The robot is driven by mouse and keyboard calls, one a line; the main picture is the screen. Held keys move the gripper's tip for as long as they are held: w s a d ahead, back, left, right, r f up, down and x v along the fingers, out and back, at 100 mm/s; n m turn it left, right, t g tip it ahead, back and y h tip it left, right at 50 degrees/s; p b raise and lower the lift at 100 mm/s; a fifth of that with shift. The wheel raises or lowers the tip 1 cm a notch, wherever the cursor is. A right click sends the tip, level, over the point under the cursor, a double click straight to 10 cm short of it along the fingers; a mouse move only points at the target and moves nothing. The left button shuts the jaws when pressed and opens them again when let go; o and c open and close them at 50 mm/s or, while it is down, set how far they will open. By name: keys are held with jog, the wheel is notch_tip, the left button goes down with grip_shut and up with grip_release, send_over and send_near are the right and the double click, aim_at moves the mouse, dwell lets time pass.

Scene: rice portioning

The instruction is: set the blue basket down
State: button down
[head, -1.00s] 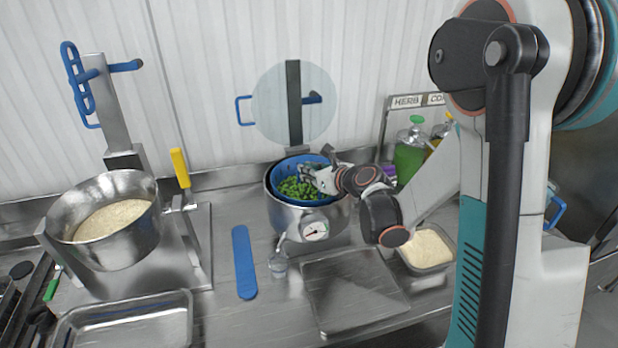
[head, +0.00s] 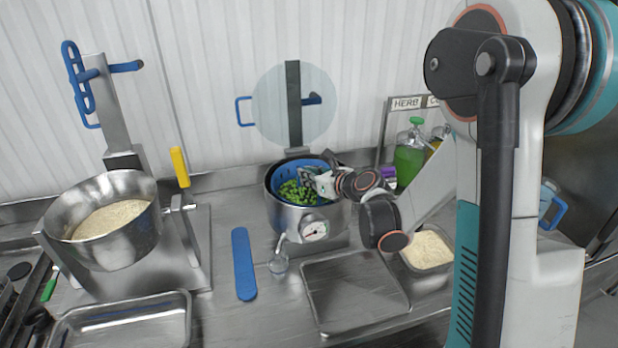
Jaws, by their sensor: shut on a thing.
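The blue basket (head: 283,175) holds green peas or similar green pieces. It sits in the mouth of a steel pot (head: 290,218) with a round dial on its front, and it looks tilted. My gripper (head: 312,180) reaches in from the right and is shut at the basket's right side. Its fingertips are small in the head view, and the exact grip on the rim is partly hidden. I cannot tell whether the basket rests on the pot or hangs in it.
A tilted steel bowl of rice (head: 105,222) stands left. A rice tray (head: 428,250) and green bottle (head: 409,160) are right.

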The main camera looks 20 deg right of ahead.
jog(key=c, duration=1.7)
grip_release()
jog(key=shift+s+a+f, duration=0.15)
jog(key=shift+s+f, duration=0.2)
jog(key=shift+f, duration=0.25)
jog(key=shift+r, duration=0.1)
jog(key=shift+w+r+p, duration=0.2)
jog(key=shift+r+p, duration=0.25)
jog(key=shift+p, duration=0.25)
jog(key=p+v, duration=0.1)
jog(key=v, duration=1.1)
jog(key=shift+w+r+p, duration=0.15)
jog(key=shift+r+p, duration=0.05)
jog(key=shift+p, duration=0.1)
jog(key=shift+d, duration=0.2)
